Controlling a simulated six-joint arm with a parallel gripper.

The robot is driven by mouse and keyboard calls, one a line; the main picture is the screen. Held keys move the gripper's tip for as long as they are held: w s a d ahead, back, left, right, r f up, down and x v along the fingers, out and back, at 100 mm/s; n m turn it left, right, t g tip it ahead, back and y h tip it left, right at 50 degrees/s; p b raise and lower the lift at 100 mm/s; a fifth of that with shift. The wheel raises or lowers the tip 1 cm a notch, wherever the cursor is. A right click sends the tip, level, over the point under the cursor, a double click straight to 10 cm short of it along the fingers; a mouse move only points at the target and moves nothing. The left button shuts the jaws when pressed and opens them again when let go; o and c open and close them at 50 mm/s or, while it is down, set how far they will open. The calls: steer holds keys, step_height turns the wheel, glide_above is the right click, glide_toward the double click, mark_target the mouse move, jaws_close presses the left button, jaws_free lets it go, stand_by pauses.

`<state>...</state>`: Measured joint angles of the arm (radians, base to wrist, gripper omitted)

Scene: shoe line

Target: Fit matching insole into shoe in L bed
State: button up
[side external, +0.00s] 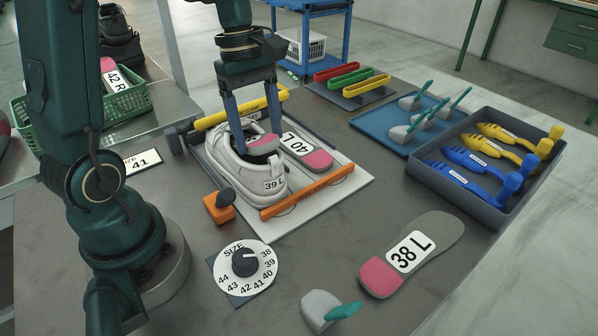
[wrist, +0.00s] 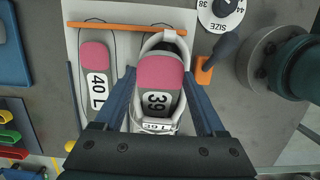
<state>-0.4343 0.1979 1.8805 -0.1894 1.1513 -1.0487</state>
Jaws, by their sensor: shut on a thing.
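A white-grey shoe labelled "39 L" (side external: 243,178) stands on the pale bed board (side external: 334,193), its heel toward the orange bar. My gripper (side external: 256,134) is over the shoe's opening, shut on an insole with a pink heel (side external: 264,143). In the wrist view the held insole (wrist: 158,77) reads "39", the rest of its label unclear, and lies lengthwise over the shoe (wrist: 171,41). How deep it sits is unclear. An insole marked "40 L" (side external: 307,153) lies flat on the board beside the shoe. A "38 L" insole (side external: 410,253) lies on the table at front right.
An orange bar (side external: 308,192) edges the bed, with an orange block and dark knob (side external: 219,205) nearby. A size dial (side external: 246,265) is in front. A grey bin (side external: 503,199) holds blue and yellow shoe forms. A blue tray (side external: 376,125) holds teal-handled tools; another tool (side external: 322,308) lies in front.

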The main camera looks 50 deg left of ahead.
steer(key=shift+f, duration=0.15)
steer(key=o, duration=1)
steer(key=shift+r, duration=1.5)
steer(key=shift+r, duration=0.1)
step_height(320, 180, up, 7)
stand_by(0.8)
